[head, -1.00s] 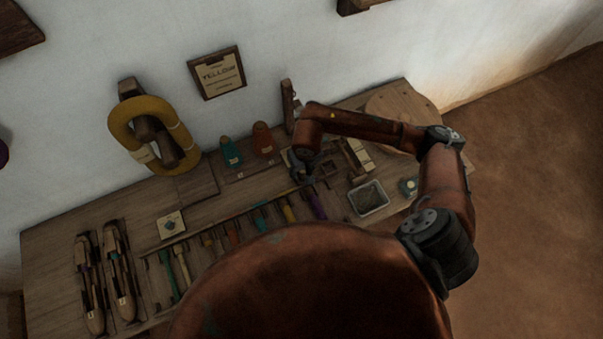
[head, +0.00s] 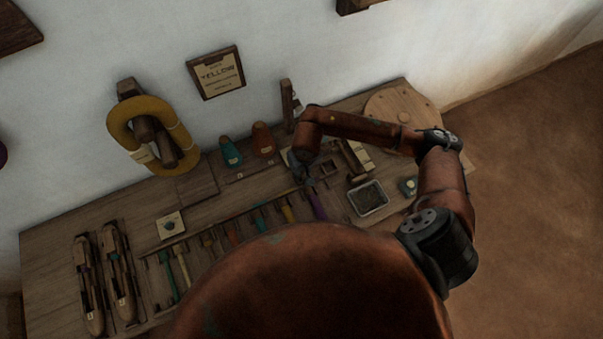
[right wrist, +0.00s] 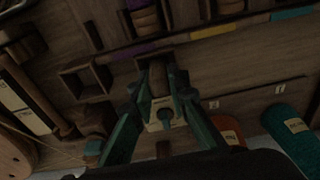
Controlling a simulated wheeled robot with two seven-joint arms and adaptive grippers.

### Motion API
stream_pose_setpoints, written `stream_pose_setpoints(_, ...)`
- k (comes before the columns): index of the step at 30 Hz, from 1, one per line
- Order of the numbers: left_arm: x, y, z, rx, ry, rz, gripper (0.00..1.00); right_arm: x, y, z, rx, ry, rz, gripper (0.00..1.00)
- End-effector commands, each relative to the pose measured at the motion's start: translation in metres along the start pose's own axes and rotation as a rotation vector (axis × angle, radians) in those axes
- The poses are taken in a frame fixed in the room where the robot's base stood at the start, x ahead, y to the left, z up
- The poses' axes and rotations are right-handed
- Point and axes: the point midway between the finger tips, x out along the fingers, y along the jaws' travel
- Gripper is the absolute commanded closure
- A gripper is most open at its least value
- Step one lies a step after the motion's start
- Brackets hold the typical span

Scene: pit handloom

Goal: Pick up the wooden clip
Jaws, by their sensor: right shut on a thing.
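My right gripper (head: 308,182) is low over the workbench (head: 75,210), behind the row of coloured bobbins. In the right wrist view my right gripper (right wrist: 160,98) has its two greenish fingers on either side of a small brown wooden piece, the wooden clip (right wrist: 158,76), and is shut on it. A pale labelled patch shows just below the clip between the fingers. In the head view the clip is too small and too covered by the gripper to make out. I cannot tell whether it still touches the bench. My left gripper is not in view.
A small open wooden box (right wrist: 84,81) is close beside the gripper. A metal tray (head: 369,198) and pale blocks (head: 357,157) lie to the right. Teal (head: 230,153) and orange (head: 263,140) cones stand at the back. Two shuttles (head: 121,280) lie at the left.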

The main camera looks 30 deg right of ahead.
Motion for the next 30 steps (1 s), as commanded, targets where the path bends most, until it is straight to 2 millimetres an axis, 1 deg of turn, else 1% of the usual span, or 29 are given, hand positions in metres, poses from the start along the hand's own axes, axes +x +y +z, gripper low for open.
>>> stream_pose_setpoints(5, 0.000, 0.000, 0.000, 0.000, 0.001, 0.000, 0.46, -0.002, 0.000, -0.001, 0.000, 0.001, 0.000, 0.98)
stream_pose_setpoints(8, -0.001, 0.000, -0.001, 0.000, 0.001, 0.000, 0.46, -0.008, 0.000, -0.001, 0.000, 0.001, 0.000, 0.98)
stream_pose_setpoints(11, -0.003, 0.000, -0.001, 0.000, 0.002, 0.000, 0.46, -0.018, 0.000, -0.003, -0.001, 0.003, 0.000, 0.98)
stream_pose_setpoints(14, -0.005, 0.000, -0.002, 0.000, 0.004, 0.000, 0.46, -0.035, 0.000, -0.006, -0.001, 0.005, 0.001, 0.98)
stream_pose_setpoints(17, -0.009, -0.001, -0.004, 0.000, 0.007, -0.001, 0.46, -0.055, -0.009, 0.007, -0.006, 0.005, -0.001, 0.98)
stream_pose_setpoints(23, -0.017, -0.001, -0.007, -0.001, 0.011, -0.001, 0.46, -0.102, -0.028, 0.034, -0.007, 0.006, -0.001, 0.98)
stream_pose_setpoints(25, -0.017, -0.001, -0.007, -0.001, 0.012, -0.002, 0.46, -0.109, -0.037, 0.050, -0.009, 0.002, -0.002, 0.98)
stream_pose_setpoints(30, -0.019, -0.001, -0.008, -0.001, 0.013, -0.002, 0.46, -0.127, -0.055, 0.078, -0.006, 0.003, -0.003, 0.98)
